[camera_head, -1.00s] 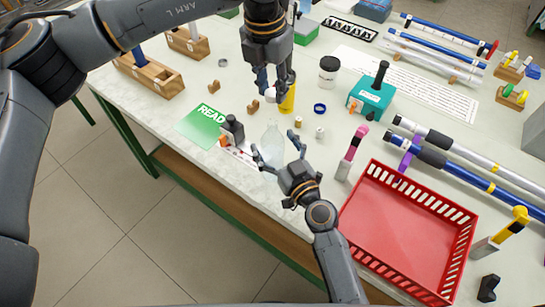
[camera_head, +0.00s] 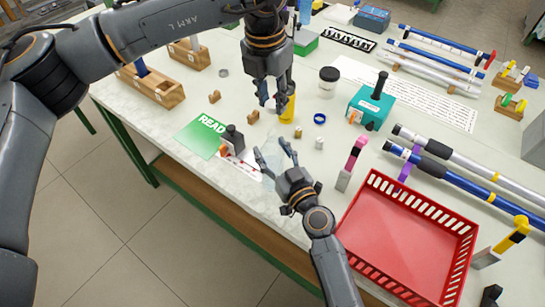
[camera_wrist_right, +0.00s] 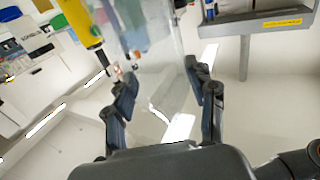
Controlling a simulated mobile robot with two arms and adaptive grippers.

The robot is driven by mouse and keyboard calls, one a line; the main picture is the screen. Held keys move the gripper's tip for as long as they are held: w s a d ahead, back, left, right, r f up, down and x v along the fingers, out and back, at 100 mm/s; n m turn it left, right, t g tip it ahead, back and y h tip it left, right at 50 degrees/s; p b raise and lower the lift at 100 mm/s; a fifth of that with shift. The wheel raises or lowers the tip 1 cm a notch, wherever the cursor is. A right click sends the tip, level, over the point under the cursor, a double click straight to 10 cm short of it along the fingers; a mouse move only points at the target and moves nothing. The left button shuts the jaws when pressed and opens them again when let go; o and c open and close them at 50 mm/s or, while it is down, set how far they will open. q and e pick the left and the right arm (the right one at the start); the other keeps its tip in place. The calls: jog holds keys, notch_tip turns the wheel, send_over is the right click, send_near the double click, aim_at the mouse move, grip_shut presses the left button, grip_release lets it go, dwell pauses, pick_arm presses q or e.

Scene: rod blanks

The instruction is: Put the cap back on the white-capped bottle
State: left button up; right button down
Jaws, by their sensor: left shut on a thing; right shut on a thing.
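A clear, nearly see-through bottle (camera_head: 271,172) stands between the fingers of my right gripper (camera_head: 272,150), which is shut on it. The right wrist view shows its clear body (camera_wrist_right: 162,75) between the two fingers. My left gripper (camera_head: 273,105) points down above and just behind the bottle, shut on the white cap. The cap is mostly hidden by the left fingers now. The bottle's mouth is hard to make out, and I cannot tell whether the cap touches it.
A yellow cylinder (camera_head: 289,108) stands close behind the left fingers. A red basket (camera_head: 405,235) is at the right. Small cylinders and a blue ring (camera_head: 320,118) are nearby.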

pick_arm(q)
send_over(273, 131)
jog(key=shift+s+a+f, duration=0.15)
jog(key=shift+f, duration=2.25)
jog(key=shift+f, duration=0.1)
jog(key=shift+f, duration=0.8)
jog(key=shift+f, duration=0.55)
